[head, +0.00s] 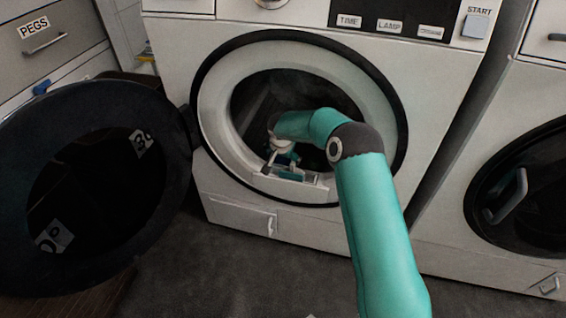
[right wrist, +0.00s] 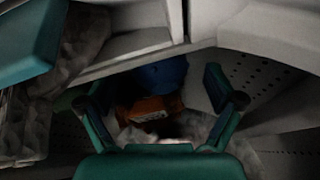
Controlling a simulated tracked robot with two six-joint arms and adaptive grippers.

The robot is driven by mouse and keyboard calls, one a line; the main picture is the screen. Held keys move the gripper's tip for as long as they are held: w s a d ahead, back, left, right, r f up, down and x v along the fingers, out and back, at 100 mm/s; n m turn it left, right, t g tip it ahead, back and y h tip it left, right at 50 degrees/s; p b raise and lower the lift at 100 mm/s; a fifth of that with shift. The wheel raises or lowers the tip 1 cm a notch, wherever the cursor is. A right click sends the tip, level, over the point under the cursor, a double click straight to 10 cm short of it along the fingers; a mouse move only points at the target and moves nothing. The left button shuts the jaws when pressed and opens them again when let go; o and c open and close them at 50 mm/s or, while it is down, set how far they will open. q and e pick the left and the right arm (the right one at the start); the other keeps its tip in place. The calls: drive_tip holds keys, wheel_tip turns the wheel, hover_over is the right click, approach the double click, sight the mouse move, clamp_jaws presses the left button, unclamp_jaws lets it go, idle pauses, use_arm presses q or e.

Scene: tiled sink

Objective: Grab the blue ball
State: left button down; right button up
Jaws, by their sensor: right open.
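The blue ball (right wrist: 165,74) shows in the right wrist view, dark and partly hidden, under a pale ledge and behind an orange box (right wrist: 148,108). My right gripper (right wrist: 157,92) is open, with its fingers to the left and right of the ball and box in that picture. I cannot tell whether it touches either one. In the head view my right arm reaches into the round opening of the washing machine (head: 217,105), with the right gripper (head: 283,157) low in the opening. I cannot clearly make out the ball there. My left gripper is not in view.
The washer's round door (head: 95,103) stands open at the left. The opening's pale rim (head: 222,128) surrounds my right arm. A perforated drum wall (right wrist: 262,75) and crumpled pale cloth (right wrist: 25,125) show inside. Another machine (head: 500,90) stands at the right.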

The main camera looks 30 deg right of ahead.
drive_tip(key=x, duration=0.3)
drive_tip(key=shift+b, duration=0.3)
drive_tip(key=shift+r, duration=0.1)
drive_tip(key=c, duration=1.3)
drive_tip(key=shift+o, duration=0.2)
